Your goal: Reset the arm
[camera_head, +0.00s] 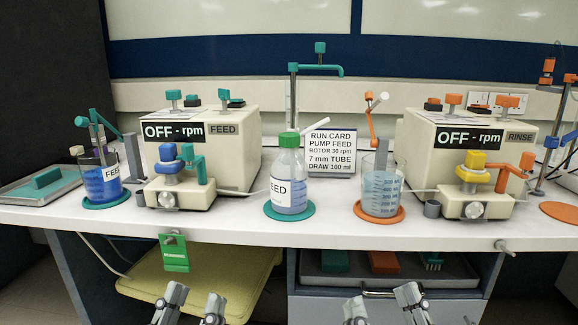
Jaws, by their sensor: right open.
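My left gripper (194,299) is at the bottom edge of the head view, in front of the bench and below its top. Its two fingers are apart with nothing between them. My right gripper (383,301) is also at the bottom edge, further right, in front of the drawer. Its fingers are spread and empty. Neither gripper touches anything. Most of both arms is out of view.
The white bench top (240,228) holds a FEED pump (215,150), a RINSE pump (440,150), a green-capped FEED bottle (289,185), a beaker (381,190) and a blue-liquid beaker (101,182). A green tag (173,254) hangs at the front edge.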

